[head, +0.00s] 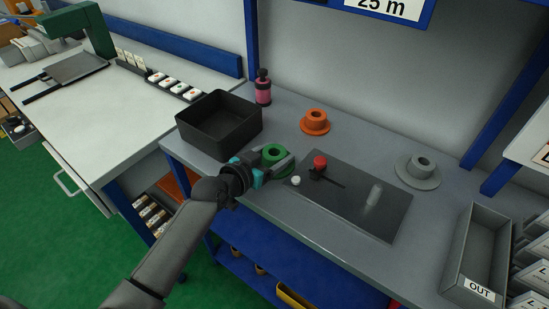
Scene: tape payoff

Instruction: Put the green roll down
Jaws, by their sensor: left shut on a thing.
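The green roll (273,153) is at the left part of the grey workbench, between the black bin and the dark plate. My left gripper (276,163) reaches in from the lower left and is shut on the green roll. The roll's hole faces up. The fingers hide part of its rim, and I cannot tell whether its underside touches the bench. My right gripper is not in view.
A black bin (213,142) stands left of the roll, a dark plate (380,214) with a red knob (320,162) right of it. An orange roll (315,121), a grey roll (419,171), a pink bottle (263,88) and an OUT tray (452,250) stand around. Bare bench lies behind the roll.

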